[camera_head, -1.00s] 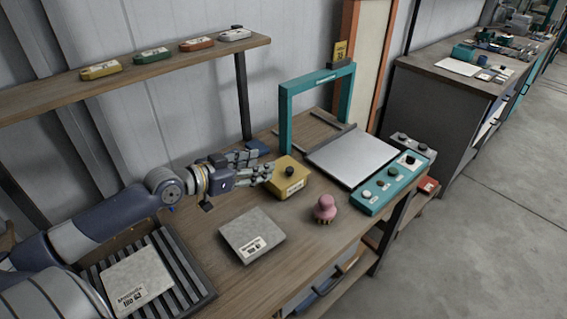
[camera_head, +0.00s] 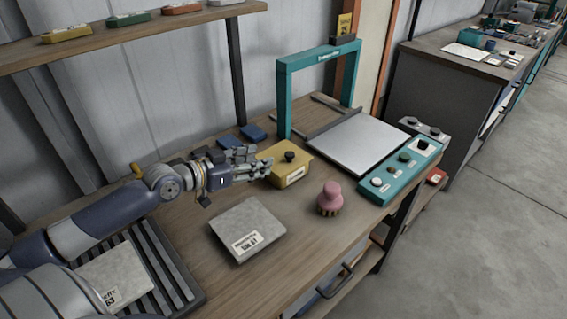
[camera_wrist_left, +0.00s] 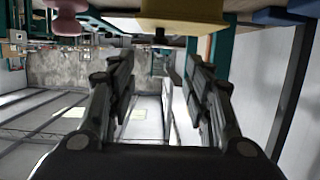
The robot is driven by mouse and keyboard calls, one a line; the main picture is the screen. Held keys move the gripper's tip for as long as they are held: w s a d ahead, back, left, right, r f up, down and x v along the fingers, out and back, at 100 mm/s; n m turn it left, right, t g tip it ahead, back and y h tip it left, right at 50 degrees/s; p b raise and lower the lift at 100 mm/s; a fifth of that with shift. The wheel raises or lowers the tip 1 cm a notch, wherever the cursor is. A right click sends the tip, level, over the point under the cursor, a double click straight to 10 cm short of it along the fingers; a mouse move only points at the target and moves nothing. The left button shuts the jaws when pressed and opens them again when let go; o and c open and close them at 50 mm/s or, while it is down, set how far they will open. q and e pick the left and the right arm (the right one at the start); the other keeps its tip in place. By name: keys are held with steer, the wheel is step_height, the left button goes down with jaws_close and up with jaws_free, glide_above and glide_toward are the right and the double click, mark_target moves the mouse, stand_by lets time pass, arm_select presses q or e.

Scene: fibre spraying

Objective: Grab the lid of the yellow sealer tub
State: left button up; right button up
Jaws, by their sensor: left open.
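The yellow sealer tub (camera_head: 292,173) stands on the wooden bench, with a white label on its front. Its lid has a dark round knob (camera_head: 290,156) on top. My left gripper (camera_head: 258,163) is open and empty, level with the tub's left side, its fingers pointing right toward it. I cannot tell if the fingers touch the tub. In the left wrist view the yellow tub (camera_wrist_left: 185,12) shows at the top edge, beyond the two spread fingers (camera_wrist_left: 160,75), and nothing is between them. My right gripper is not in view.
A teal frame machine with a pale plate (camera_head: 357,140) and a teal control box (camera_head: 400,172) stands right of the tub. Blue pads (camera_head: 253,133) sit behind. A shelf (camera_head: 150,30) runs above.

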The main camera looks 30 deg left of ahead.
mark_target(288, 154)
arm_select(q)
steer(key=p+x, duration=0.1)
steer(key=x, duration=0.5)
steer(key=shift+f+p+x, duration=0.15)
steer(key=shift+p+x, duration=0.05)
steer(key=shift+x, duration=0.95)
steer(key=shift+f+p+x, duration=0.1)
steer(key=shift+p+x, duration=0.1)
steer(key=shift+x, duration=0.95)
steer(key=shift+s, duration=0.1)
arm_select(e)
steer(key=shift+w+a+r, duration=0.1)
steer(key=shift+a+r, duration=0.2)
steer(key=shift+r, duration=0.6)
arm_select(q)
jaws_close()
